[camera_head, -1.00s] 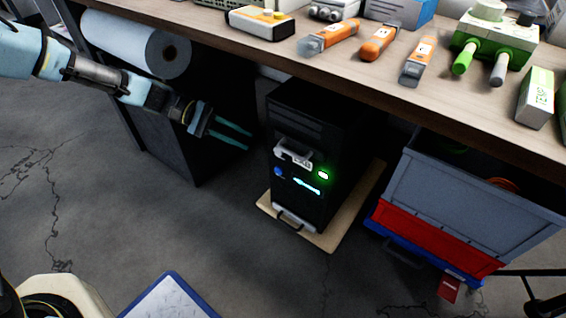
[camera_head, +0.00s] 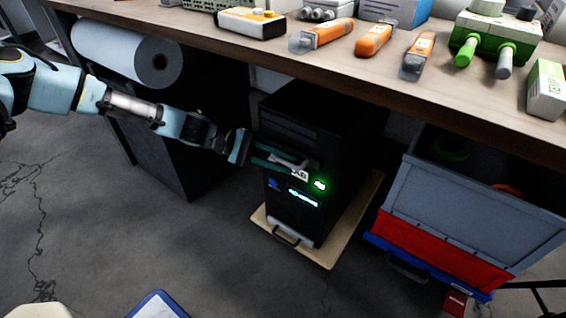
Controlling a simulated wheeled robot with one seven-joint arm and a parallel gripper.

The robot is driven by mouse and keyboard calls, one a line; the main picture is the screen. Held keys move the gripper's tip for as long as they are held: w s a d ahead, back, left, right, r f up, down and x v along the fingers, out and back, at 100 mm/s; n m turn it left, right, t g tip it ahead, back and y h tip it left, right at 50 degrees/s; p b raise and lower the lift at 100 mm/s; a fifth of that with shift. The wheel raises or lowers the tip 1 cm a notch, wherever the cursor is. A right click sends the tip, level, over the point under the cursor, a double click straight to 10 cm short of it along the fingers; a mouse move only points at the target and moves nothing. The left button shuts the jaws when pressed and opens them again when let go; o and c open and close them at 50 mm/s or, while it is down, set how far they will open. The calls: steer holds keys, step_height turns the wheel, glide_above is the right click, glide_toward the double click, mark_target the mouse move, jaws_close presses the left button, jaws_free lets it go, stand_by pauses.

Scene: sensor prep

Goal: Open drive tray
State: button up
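A black computer tower (camera_head: 325,122) stands under the workbench. A silver-grey drive tray (camera_head: 299,173) with a white label shows on its front, above a green light and a blue lit strip. In the older view the tray stuck out a little from the tower. My gripper (camera_head: 285,164) comes in from the left, with its two teal fingers apart, one above the other, at the tray front. The fingers overlap part of the tray, so I cannot tell whether they touch it.
The tower stands on a wooden board (camera_head: 345,232) with a handle. A grey, red and blue crate stack (camera_head: 455,205) stands at the right. A paper roll (camera_head: 125,55) hangs under the workbench (camera_head: 210,40) at left. Cracked floor in front is mostly free.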

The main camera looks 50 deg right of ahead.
steer(key=shift+s, duration=0.1)
steer(key=shift+c, duration=0.4)
jaws_close()
stand_by(1.0)
